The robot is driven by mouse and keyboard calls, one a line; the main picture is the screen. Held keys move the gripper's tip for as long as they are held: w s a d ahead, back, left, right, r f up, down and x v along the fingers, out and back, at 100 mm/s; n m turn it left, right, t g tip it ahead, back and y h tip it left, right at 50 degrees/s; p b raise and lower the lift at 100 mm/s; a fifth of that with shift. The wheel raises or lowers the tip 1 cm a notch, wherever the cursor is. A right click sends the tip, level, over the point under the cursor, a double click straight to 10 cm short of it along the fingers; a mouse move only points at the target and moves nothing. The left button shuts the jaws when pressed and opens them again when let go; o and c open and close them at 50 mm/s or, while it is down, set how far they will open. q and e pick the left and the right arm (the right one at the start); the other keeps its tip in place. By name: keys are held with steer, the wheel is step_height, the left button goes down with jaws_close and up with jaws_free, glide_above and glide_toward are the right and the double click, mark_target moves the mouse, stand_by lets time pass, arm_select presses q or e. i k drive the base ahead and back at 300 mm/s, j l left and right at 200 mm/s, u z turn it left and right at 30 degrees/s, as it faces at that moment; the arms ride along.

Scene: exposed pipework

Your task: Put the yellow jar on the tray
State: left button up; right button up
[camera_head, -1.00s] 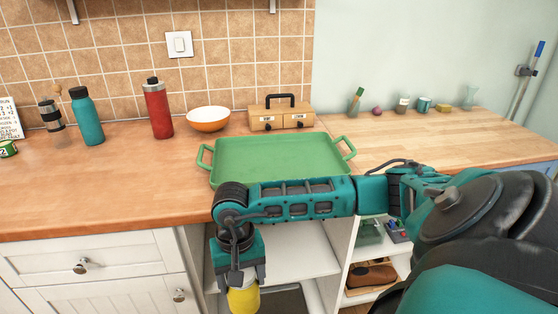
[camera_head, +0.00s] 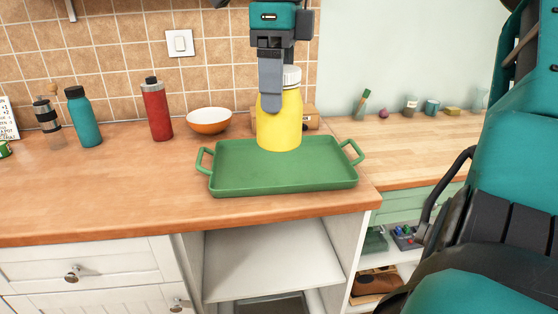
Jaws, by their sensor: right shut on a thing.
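The yellow jar (camera_head: 279,125) has a pale ribbed lid and hangs upright from my right gripper (camera_head: 272,95), which is shut on it from above. The green tray (camera_head: 230,178), with a handle at each end, lies on the wooden counter. In this view the jar overlaps the tray's back part; whether its base touches the tray I cannot tell. The tray's visible floor is empty. My left gripper is out of view.
An orange bowl (camera_head: 209,122), a red bottle (camera_head: 158,110) and a teal bottle (camera_head: 84,118) stand left of the tray. A wooden box (camera_head: 312,118) is partly hidden behind the jar. Small items line the right counter's back. The counter's front left is clear.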

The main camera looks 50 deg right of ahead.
mark_target(263, 166)
steer(key=i+l, duration=0.3)
steer(key=l, duration=0.15)
steer(key=i+l, duration=0.35)
steer(key=l, duration=0.1)
